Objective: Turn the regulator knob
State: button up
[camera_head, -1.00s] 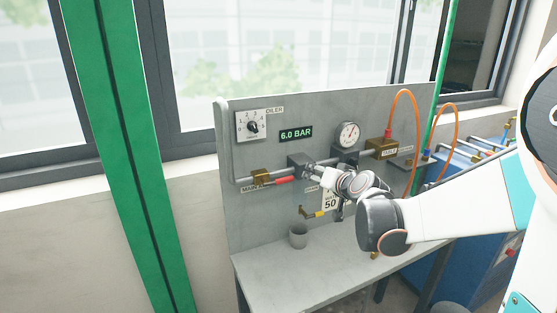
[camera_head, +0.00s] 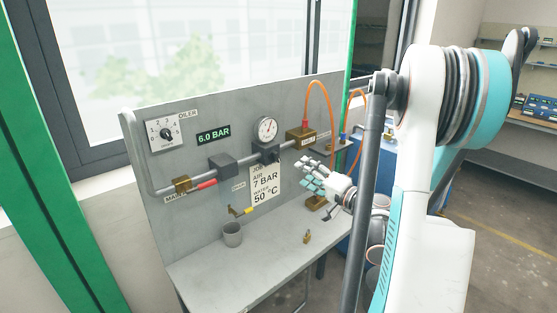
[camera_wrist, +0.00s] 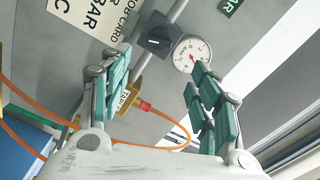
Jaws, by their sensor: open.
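The dark regulator knob (camera_head: 270,156) sits on the pipe just below the round pressure gauge (camera_head: 267,129). The wrist view shows the black knob (camera_wrist: 156,41) with a pale line on its face, beside the white gauge (camera_wrist: 191,54) with its red needle. A green display (camera_head: 214,134) reads 6.0 BAR. A job card (camera_head: 264,185) lists air 7 bar and 50 °C. My gripper (camera_head: 312,178) is open and empty, in front of the panel, to the right of and lower than the knob. In the wrist view the knob lies beyond my parted fingers (camera_wrist: 158,84).
An oiler dial (camera_head: 165,134), a red-handled main valve (camera_head: 205,184) and a brass block (camera_head: 300,138) with an orange hose (camera_head: 322,84) are on the panel. A grey cup (camera_head: 232,234) and a small brass piece (camera_head: 307,237) stand on the bench (camera_head: 205,274).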

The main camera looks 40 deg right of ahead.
aim_at(279, 158)
jog(key=w+b, duration=0.1)
jog(key=w, duration=1.1)
jog(key=shift+w+a+b, duration=0.2)
jog(key=shift+w+b, duration=0.05)
jog(key=shift+b, duration=0.15)
jog(key=c, duration=1)
